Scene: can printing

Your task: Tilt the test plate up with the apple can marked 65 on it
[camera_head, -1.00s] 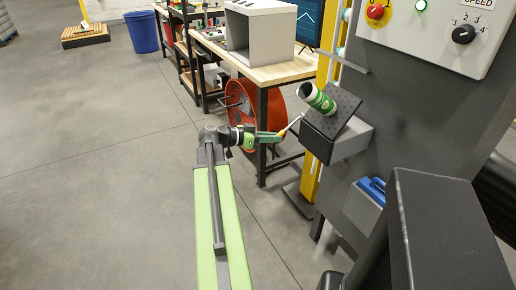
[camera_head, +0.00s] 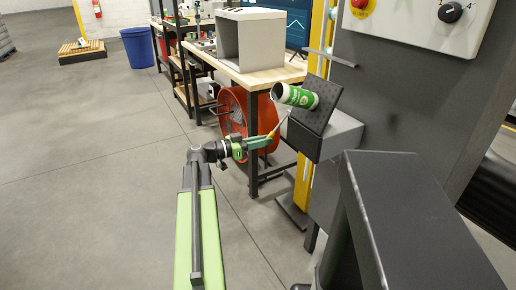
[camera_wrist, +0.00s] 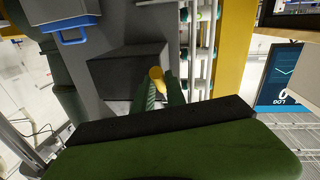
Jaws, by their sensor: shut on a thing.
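The test plate (camera_head: 324,103), black and dotted, is tilted steeply up on its grey mount (camera_head: 343,134). A green and white can (camera_head: 296,97) sticks out from the plate's face, leaning left with its far end tipped slightly up. Its base seems to touch the plate; a number or apple on it is too small to read. My gripper (camera_head: 270,138) is shut on the orange grip of a thin lever (camera_head: 282,123) below the plate. The yellow end of the lever (camera_wrist: 156,76) also shows between my fingers in the wrist view. The can does not clearly show there.
A grey machine (camera_head: 410,95) with a control panel (camera_head: 415,20) stands at the right. A wooden-topped bench (camera_head: 265,76) with a grey box (camera_head: 250,40) and red reel (camera_head: 235,112) is behind. A blue bin (camera_head: 138,48) is farther back.

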